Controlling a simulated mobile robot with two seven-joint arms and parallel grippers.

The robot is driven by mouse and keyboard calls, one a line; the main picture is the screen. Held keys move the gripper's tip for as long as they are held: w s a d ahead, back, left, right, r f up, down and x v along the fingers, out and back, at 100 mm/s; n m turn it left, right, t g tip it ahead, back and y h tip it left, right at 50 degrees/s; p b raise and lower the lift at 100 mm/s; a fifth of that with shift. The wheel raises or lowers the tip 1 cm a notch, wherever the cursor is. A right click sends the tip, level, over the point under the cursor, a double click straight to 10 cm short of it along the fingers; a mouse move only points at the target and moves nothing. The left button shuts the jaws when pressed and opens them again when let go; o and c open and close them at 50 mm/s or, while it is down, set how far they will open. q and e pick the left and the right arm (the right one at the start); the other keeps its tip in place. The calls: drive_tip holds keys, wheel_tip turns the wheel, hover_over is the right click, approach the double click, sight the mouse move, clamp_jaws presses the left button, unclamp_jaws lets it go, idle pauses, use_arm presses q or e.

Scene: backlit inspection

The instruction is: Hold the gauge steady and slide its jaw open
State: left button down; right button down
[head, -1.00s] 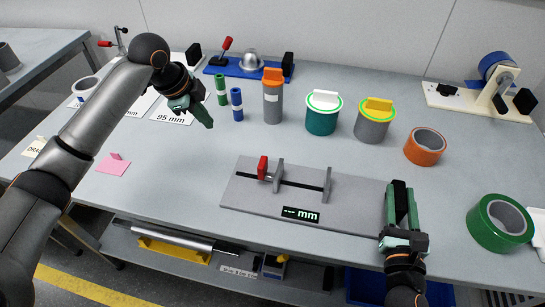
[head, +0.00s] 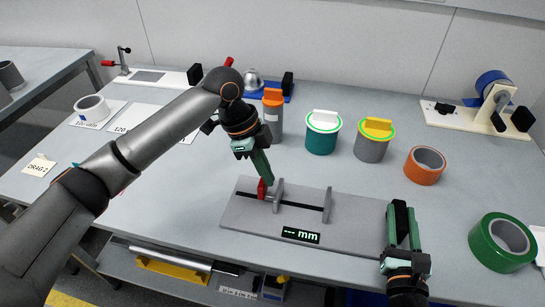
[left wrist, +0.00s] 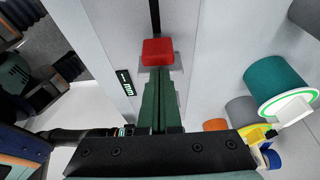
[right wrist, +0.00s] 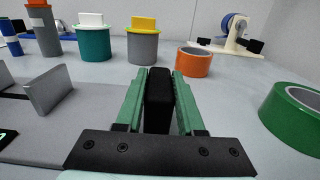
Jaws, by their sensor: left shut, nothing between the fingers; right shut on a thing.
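The gauge is a flat grey plate (head: 345,243) with a dark slot, a grey jaw (head: 278,194) near its left end and another upright jaw (head: 327,206) further right. A red knob (head: 262,190) stands beside the left jaw. The display (head: 300,235) reads dashes and mm. My left gripper (head: 267,180) is shut and empty, its tips at the red knob. The left wrist view shows the knob (left wrist: 157,52) just beyond the fingertips; I cannot tell whether they touch. My right gripper (head: 403,212) is shut on a black block (right wrist: 158,98) at the gauge's right end.
Behind the gauge stand an orange-lidded grey canister (head: 273,112), a teal canister (head: 321,138) and a yellow-lidded grey canister (head: 371,147). Orange tape (head: 424,165) and green tape (head: 502,243) lie to the right. The table between gauge and canisters is clear.

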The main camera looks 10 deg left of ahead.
use_arm(q)
drive_tip(key=shift+x, duration=0.9)
use_arm(e)
drive_tip(key=shift+f, duration=0.35)
use_arm(q)
drive_tip(key=a, duration=0.5)
drive_tip(key=shift+w, duration=0.1)
use_arm(e)
drive_tip(key=shift+d, duration=0.1)
use_arm(q)
drive_tip(key=shift+a, duration=0.1)
drive_tip(key=v, duration=1)
drive_tip(key=shift+d, duration=0.3)
